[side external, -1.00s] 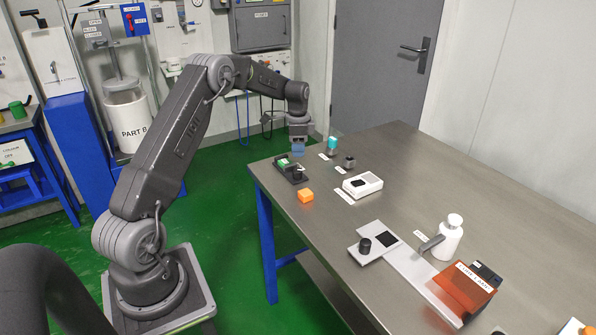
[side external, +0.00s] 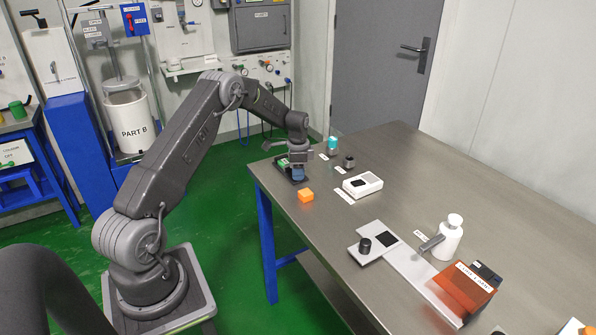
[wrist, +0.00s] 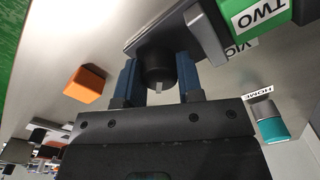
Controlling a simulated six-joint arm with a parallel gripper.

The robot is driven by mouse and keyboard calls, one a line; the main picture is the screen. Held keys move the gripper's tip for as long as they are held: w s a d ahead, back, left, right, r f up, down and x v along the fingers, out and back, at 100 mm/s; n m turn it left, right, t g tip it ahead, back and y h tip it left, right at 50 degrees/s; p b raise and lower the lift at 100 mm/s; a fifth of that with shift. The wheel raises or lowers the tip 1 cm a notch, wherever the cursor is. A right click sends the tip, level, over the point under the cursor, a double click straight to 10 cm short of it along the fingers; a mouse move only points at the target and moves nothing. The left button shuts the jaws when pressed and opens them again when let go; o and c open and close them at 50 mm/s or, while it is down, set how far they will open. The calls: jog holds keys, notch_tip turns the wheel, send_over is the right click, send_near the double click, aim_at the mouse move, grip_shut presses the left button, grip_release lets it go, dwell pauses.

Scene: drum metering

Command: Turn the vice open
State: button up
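The vice (side external: 306,183) is a dark block at the far left corner of the table. It also shows in the wrist view (wrist: 205,35), with a raised jaw beside a green block labelled TWO (wrist: 258,14). The green block shows in the side view too (side external: 283,162). A round black knob (wrist: 158,66) stands on the vice. My gripper (wrist: 160,80) is over the vice, its blue fingers on either side of the knob. The fingers look open around it; firm contact is not visible. In the side view my gripper (side external: 298,173) hides most of the knob.
An orange cube (side external: 306,195) sits close in front of the vice. A teal-topped cylinder (side external: 332,146) and a small dark knob (side external: 349,161) stand to the right. A white box (side external: 362,185) lies farther right.

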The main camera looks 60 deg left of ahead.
jog(key=c, duration=0.4)
jog(key=shift+c, duration=0.2)
jog(key=shift+n, duration=0.4)
jog(key=n, duration=0.3)
jog(key=shift+a+n, duration=0.1)
jog(key=shift+n, duration=2.3)
jog(key=shift+r, duration=0.1)
